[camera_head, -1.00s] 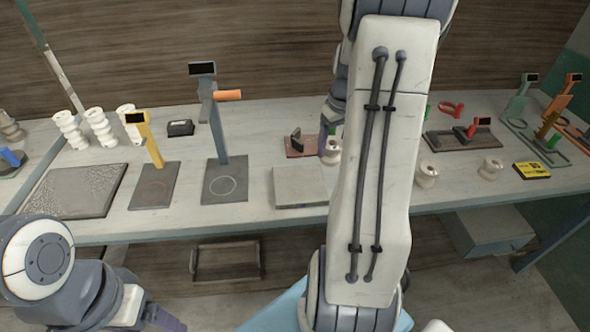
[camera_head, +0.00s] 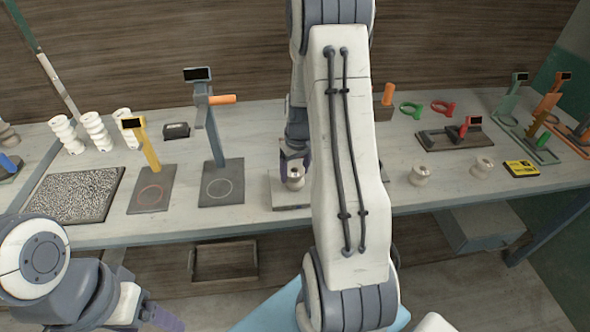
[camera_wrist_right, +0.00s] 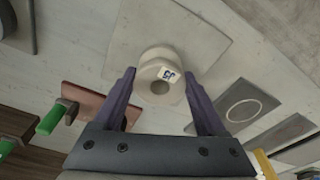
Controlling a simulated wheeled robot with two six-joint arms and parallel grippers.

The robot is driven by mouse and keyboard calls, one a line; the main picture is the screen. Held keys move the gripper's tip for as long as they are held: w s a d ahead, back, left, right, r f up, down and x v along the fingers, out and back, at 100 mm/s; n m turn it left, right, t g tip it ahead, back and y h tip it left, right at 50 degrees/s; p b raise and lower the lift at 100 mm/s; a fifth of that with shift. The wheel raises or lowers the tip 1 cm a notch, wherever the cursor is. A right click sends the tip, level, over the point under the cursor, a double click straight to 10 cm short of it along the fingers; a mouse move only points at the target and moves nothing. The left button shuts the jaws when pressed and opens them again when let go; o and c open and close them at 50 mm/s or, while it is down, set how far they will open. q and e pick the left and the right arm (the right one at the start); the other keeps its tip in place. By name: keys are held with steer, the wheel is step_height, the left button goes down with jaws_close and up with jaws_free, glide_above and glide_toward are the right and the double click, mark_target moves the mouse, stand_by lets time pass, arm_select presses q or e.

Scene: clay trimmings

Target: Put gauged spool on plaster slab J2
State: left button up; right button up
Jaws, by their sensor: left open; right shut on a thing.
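My right gripper (camera_head: 294,163) is shut on a cream spool (camera_head: 295,184), one finger on each side. In the right wrist view the spool (camera_wrist_right: 158,62) is between the fingers (camera_wrist_right: 160,92) and bears a small white tag with dark marking that I cannot read surely. The spool is over the pale plaster slab (camera_head: 278,197) at the table's front edge, also seen in the right wrist view (camera_wrist_right: 207,30). Whether it touches the slab, I cannot tell. No label shows on the slab. My left gripper (camera_head: 165,318) is open and empty at the bottom left, in front of the table.
Left of the slab stand a grey gauge stand (camera_head: 222,190) and a yellow gauge stand (camera_head: 152,192). Two loose spools, one near (camera_head: 420,175) and one further right (camera_head: 483,167), stand right of my arm. A yellow-black box (camera_head: 522,168) lies beyond. My right arm hides the table's middle.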

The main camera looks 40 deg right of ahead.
mark_target(298, 173)
steer(key=o, duration=1.6)
steer(key=shift+f, duration=0.1)
step_height(298, 173, up, 12)
steer(key=s, duration=0.1)
steer(key=s+a+r+n, duration=0.1)
steer(key=a+n, duration=0.1)
steer(key=a, duration=0.8)
steer(key=s+a+r+n, duration=0.1)
steer(key=a+r+n, duration=0.1)
steer(key=a, duration=0.7)
steer(key=s+a+n, duration=0.1)
steer(key=s+a, duration=0.4)
steer(key=s, duration=0.1)
steer(key=s+a+n+g, duration=0.1)
steer(key=s+a+n, duration=0.1)
steer(key=s+a, duration=0.3)
steer(key=s+a+n+y, duration=0.1)
steer(key=s+a+n, duration=0.1)
steer(key=s+a, duration=0.3)
steer(key=shift+s+f+b, duration=0.2)
steer(key=shift+s+b, duration=0.1)
steer(key=shift+s, duration=0.8)
